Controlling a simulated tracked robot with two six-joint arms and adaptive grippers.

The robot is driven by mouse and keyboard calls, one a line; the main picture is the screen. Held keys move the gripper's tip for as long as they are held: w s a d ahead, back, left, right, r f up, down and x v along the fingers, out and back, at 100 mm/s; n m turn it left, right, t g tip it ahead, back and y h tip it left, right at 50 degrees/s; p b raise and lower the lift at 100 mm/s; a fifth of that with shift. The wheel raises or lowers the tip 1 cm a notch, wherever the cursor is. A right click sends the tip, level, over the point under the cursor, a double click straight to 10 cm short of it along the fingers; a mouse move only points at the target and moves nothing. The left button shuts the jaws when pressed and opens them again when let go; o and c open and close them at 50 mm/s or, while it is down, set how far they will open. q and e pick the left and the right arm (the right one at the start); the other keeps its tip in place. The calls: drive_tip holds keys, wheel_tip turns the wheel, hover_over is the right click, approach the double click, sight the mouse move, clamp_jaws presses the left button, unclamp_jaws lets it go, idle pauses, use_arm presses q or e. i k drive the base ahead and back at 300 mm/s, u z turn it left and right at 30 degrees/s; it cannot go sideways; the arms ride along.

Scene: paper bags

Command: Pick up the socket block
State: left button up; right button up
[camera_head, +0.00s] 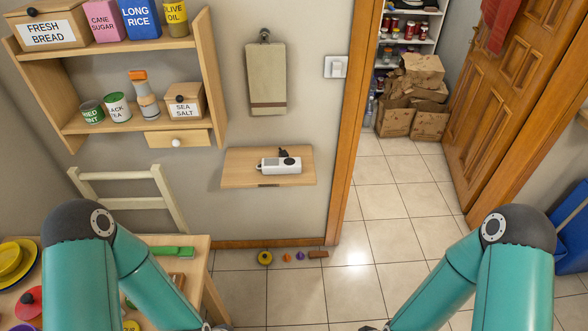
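The socket block (279,165), a white bar with a dark plug or cord piece on top, lies on a small wooden wall shelf (240,180) in the head view. Nothing of mine touches it. My two teal arms come in from the bottom left and bottom right. Both arms run down to the bottom edge, where only small grey parts of their ends show. The fingers of both grippers are out of the frame.
A wooden rack (55,50) with labelled boxes and tins hangs at upper left. A table (197,262) with dishes and a chair (165,190) stand at left. Several small objects lie on the floor by the wall. A doorway with paper bags (423,69) opens at right.

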sight(271, 165)
drive_tip(key=z, duration=0.7)
drive_tip(key=i, duration=1.55)
drive_tip(key=u, duration=1.35)
drive_tip(key=k, duration=0.8)
drive_tip(key=u, duration=0.15)
drive_tip(key=i, duration=0.55)
